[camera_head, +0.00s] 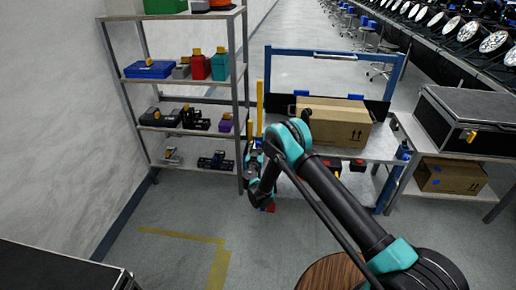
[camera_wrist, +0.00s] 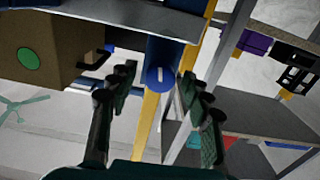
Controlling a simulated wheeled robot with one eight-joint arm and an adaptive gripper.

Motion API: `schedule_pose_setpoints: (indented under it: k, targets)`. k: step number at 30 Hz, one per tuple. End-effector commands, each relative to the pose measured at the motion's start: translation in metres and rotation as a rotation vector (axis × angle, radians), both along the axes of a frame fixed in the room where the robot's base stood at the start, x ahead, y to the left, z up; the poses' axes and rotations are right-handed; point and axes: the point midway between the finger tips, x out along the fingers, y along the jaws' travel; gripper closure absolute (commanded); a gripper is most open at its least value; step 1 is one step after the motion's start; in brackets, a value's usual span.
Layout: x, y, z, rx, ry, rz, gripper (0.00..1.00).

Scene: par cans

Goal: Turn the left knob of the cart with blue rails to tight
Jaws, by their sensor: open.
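The cart with blue rails (camera_head: 393,80) stands in the middle of the head view, carrying a cardboard box. In the wrist view, which looks upside down, a blue knob (camera_wrist: 160,74) with a short white mark on its face shows beyond and between my fingertips. My gripper (camera_wrist: 158,80) is open, with one dark finger to each side of the knob; I cannot tell whether either touches it. Another blue knob (camera_head: 403,151) shows at the right front corner.
A metal shelf rack (camera_head: 243,100) with cases and tools stands close left of my gripper. A yellow post (camera_head: 260,100) rises between rack and cart. A side table (camera_head: 445,152) with a black case stands at right.

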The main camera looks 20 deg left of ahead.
Motion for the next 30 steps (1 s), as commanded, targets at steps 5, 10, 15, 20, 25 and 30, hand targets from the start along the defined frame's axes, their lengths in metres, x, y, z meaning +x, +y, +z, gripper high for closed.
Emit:
schedule_pose_setpoints:
  k: [5, 10, 15, 20, 25, 30]
  targets:
    - [0.000, 0.000, 0.022, 0.000, 0.000, 0.000, 0.51]
    - [0.000, 0.000, 0.052, 0.000, 0.000, 0.000, 0.51]
    - [0.000, 0.000, 0.077, 0.000, 0.000, 0.000, 0.51]
    - [0.000, 0.000, 0.092, 0.000, 0.000, 0.000, 0.51]
    - [0.000, 0.000, 0.097, 0.000, 0.000, 0.000, 0.51]
    - [0.000, 0.000, 0.097, 0.000, 0.000, 0.000, 0.51]
